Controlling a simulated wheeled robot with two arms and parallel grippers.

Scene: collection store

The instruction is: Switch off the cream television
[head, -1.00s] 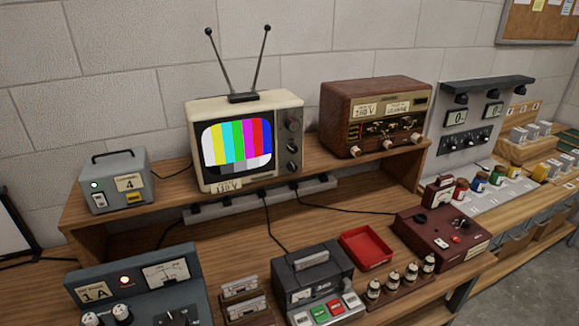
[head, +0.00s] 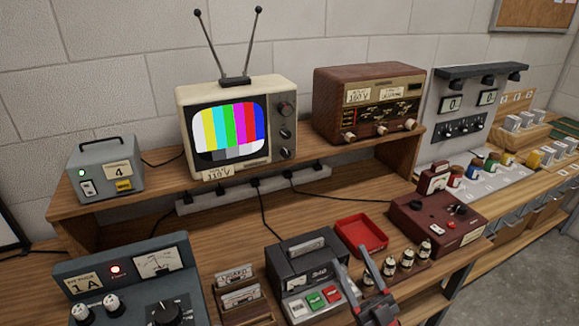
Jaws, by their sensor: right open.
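The cream television (head: 237,128) stands on the raised wooden shelf in the head view. Its screen shows bright colour bars, so it is on. A column of dark knobs (head: 286,131) runs down the right side of its front, and a 110 V label (head: 218,173) sits at its lower edge. Two antenna rods rise from its top. My right gripper (head: 363,262) is at the bottom, open and empty, in front of the red tray and below and right of the television. It is apart from the television. My left gripper is not in view.
A brown radio (head: 367,103) stands right of the television, a grey box (head: 104,172) left. A power strip (head: 253,188) with cables runs below the shelf. On the bench are a cassette recorder (head: 307,278), red tray (head: 361,236), grey power unit (head: 128,283) and maroon box (head: 436,222).

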